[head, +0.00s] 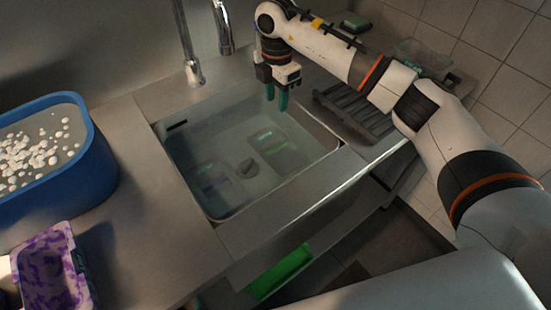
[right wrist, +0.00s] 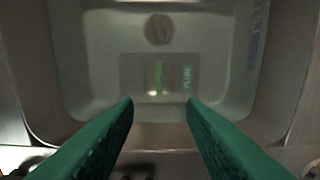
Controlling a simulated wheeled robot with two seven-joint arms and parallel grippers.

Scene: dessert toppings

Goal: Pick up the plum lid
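In the right wrist view this lid (right wrist: 135,72) shows a green stripe and small teal lettering, which may read plum but is too blurred to be sure. A second clear lid (head: 212,178) with bluish lettering lies left of the drain. My right gripper (head: 277,97) hangs over the sink's back right part, fingers down. In the right wrist view its teal fingers (right wrist: 160,103) are apart with nothing gripped, above the lid.
The steel sink (head: 219,214) has raised walls around the lids, and a drain (head: 247,167) in its floor. A faucet (head: 193,72) stands behind. A dark rack (head: 352,112) is at right. A blue tub (head: 98,178) and a purple patterned box (head: 50,270) stand at left.

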